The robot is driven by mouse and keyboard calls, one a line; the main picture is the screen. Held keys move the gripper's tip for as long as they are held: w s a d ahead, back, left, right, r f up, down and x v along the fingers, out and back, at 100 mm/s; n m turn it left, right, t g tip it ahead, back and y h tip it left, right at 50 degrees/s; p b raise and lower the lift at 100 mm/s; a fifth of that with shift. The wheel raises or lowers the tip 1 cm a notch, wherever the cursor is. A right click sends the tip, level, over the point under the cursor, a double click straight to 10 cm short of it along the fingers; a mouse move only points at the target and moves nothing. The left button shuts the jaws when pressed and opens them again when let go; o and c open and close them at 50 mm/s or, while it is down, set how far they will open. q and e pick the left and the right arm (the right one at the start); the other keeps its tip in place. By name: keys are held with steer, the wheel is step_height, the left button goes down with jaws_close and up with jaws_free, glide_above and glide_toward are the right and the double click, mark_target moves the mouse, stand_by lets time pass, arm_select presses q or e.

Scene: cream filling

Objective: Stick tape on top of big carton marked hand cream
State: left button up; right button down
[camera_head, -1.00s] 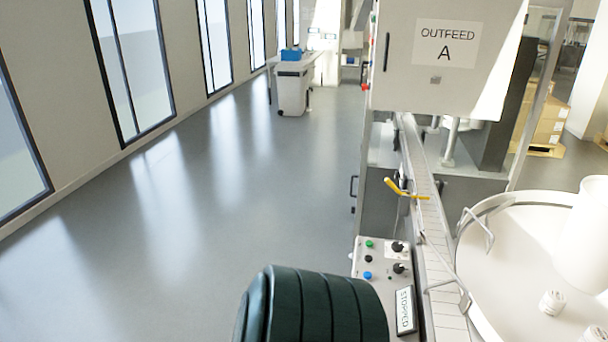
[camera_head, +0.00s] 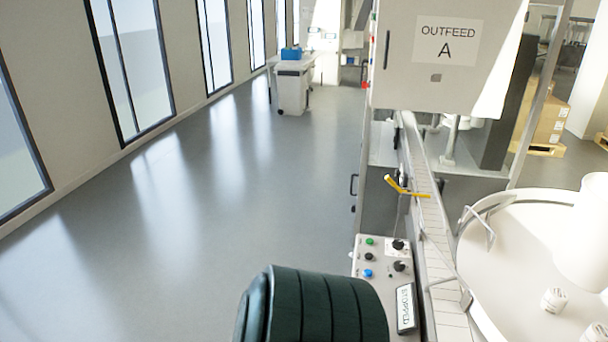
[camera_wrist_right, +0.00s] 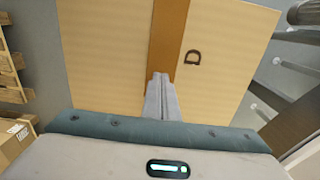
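In the right wrist view a big tan carton (camera_wrist_right: 105,50) fills the middle. A darker brown strip of tape (camera_wrist_right: 168,28) runs along its middle, with pale board on both sides. A dark letter "D" shows right of the strip; no hand cream wording is readable. My right gripper (camera_wrist_right: 158,78) points at the carton, its grey fingers together over the strip's near end. I see nothing between the fingers; whether the tips touch the carton is unclear. My left gripper is not in view.
In the right wrist view a smaller labelled carton (camera_wrist_right: 18,137) and wooden pallets (camera_wrist_right: 10,68) are at the left, metal rails (camera_wrist_right: 295,70) at the right. The head view shows a conveyor (camera_head: 432,225), a control panel (camera_head: 376,268) and a round table (camera_head: 500,255). Open floor lies left.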

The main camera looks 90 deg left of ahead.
steer(key=shift+r, duration=3)
steer(key=shift+s+f, duration=0.1)
